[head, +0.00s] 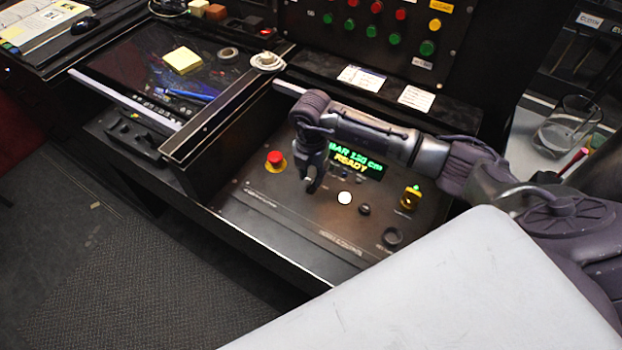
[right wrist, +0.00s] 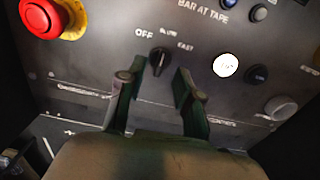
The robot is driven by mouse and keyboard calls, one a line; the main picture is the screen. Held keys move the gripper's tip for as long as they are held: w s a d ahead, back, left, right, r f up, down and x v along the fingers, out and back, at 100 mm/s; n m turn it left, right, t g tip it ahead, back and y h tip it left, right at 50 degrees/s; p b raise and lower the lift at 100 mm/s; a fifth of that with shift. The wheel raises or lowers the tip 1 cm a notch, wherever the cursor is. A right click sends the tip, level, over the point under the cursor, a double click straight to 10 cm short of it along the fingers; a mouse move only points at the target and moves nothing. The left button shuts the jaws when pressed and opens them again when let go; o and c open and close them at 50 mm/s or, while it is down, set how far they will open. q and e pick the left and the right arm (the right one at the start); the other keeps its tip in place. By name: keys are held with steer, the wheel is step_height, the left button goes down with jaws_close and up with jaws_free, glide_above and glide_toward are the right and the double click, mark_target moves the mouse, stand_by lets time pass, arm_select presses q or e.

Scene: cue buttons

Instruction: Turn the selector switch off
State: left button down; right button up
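The selector switch (right wrist: 158,61) is a small black knob on the dark control panel (right wrist: 95,70), with the labels OFF, SLOW and FAST around it. Its pointer seems to face up toward SLOW, but it is too small to be sure. My right gripper (right wrist: 160,80) is open, its two fingers apart on either side of the knob and a little short of it. In the head view the right gripper (head: 314,184) points down over the panel and hides the switch. My left gripper is in neither view.
A red emergency button (head: 275,160) stands left of the gripper. A lit white button (head: 344,198), a black button (head: 364,209) and a yellow key switch (head: 410,198) sit to the right. A green display (head: 357,162) reads READY. A raised divider (head: 225,110) borders the panel's left.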

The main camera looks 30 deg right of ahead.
mark_target(311, 186)
steer(key=shift+f, duration=1.45)
steer(key=shift+c, duration=0.3)
jaws_close()
